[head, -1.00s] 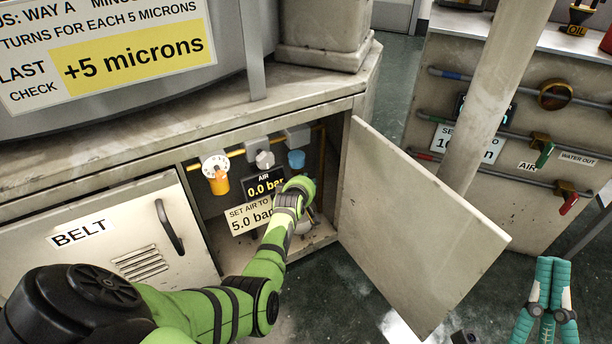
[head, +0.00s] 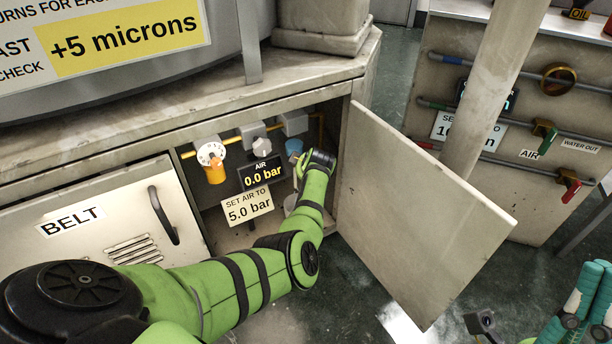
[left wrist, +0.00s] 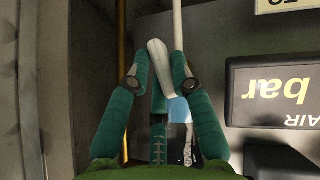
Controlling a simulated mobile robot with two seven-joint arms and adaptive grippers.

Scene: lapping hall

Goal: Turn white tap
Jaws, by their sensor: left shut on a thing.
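The white tap (left wrist: 160,68) shows in the left wrist view as a pale, tilted lever between my left gripper's fingers. My left gripper (left wrist: 158,60) is shut on it, with one teal finger on each side. In the head view my green left arm reaches into the open cabinet, below and right of the blue cap (head: 294,147). The wrist hides the fingers and most of the tap there. The dark air display (head: 262,175) reads 0.0 bar; the label below (head: 249,207) says to set air to 5.0 bar. My right gripper (head: 594,290) is partly cut off at the lower right.
The open cabinet door (head: 425,215) stands close to the right of my left arm. A white dial (head: 210,153) with an orange bowl and grey fittings sit left of the blue cap. The BELT door (head: 120,215) is shut. A post (head: 495,90) stands farther right.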

